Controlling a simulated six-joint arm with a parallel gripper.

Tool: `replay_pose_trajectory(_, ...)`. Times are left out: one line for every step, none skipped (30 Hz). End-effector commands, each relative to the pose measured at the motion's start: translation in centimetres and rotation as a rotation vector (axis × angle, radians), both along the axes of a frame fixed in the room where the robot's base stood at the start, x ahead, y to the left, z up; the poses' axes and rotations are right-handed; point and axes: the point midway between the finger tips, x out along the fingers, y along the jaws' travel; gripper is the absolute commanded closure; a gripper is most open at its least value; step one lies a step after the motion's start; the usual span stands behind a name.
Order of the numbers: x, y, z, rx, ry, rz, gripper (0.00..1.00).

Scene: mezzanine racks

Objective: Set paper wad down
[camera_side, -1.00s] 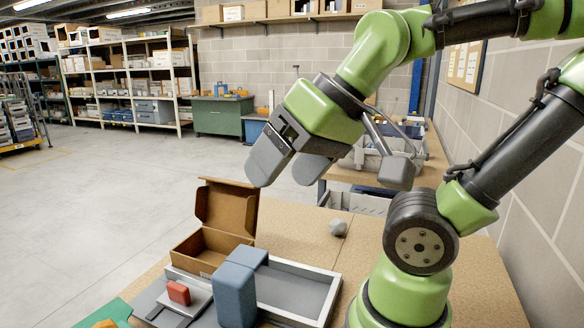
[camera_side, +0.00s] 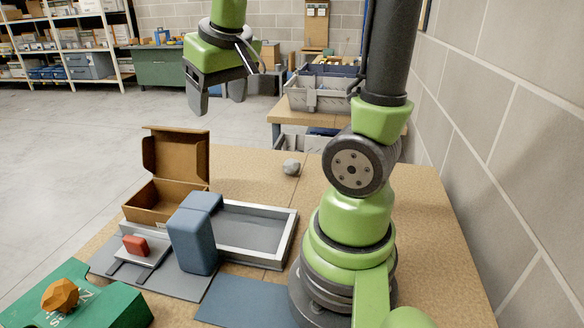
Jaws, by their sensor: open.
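The paper wad (camera_side: 291,167), a small pale grey crumpled lump, lies on the tan tabletop (camera_side: 262,186) just behind the grey tray. My gripper (camera_side: 221,103) hangs in the air at the upper left of the picture, fingers pointing down. Its jaws are open and nothing shows between them. It is well apart from the wad, which sits lower and to the right in the picture.
An open cardboard box (camera_side: 178,198), a blue upright block (camera_side: 195,240) and a shallow grey tray (camera_side: 288,232) stand on the table. A red block (camera_side: 135,245) rests on a small platform. An orange faceted lump (camera_side: 60,295) sits on a green box (camera_side: 110,305). Bare tabletop surrounds the wad.

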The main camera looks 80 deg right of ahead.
Motion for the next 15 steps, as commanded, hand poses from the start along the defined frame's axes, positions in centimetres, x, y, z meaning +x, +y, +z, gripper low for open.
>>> replay_pose_trajectory(0.7, -2.3, -1.2, -0.028, 0.06, -0.035, 0.34)
replay_pose_trajectory(1.1, -3.6, -1.9, -0.047, 0.091, -0.05, 0.34)
replay_pose_trajectory(1.4, -5.5, -2.8, -0.07, 0.132, -0.067, 0.34)
replay_pose_trajectory(1.6, -6.8, -3.6, -0.086, 0.164, -0.079, 0.34)
replay_pose_trajectory(1.7, -8.2, -4.4, -0.1, 0.196, -0.091, 0.34)
replay_pose_trajectory(1.7, -10.0, -5.6, -0.117, 0.237, -0.105, 0.34)
replay_pose_trajectory(1.6, -11.4, -6.6, -0.128, 0.269, -0.112, 0.34)
replay_pose_trajectory(1.4, -12.7, -7.6, -0.137, 0.299, -0.12, 0.34)
replay_pose_trajectory(1.1, -14.4, -9.0, -0.148, 0.34, -0.127, 0.34)
replay_pose_trajectory(0.8, -15.6, -10.0, -0.154, 0.368, -0.132, 0.34)
replay_pose_trajectory(0.4, -16.6, -11.0, -0.16, 0.394, -0.134, 0.34)
replay_pose_trajectory(-0.1, -17.9, -12.4, -0.164, 0.426, -0.138, 0.34)
replay_pose_trajectory(-0.5, -18.8, -13.3, -0.166, 0.449, -0.138, 0.34)
replay_pose_trajectory(-0.9, -19.5, -14.2, -0.167, 0.469, -0.139, 0.34)
replay_pose_trajectory(-1.5, -20.4, -15.2, -0.168, 0.492, -0.138, 0.34)
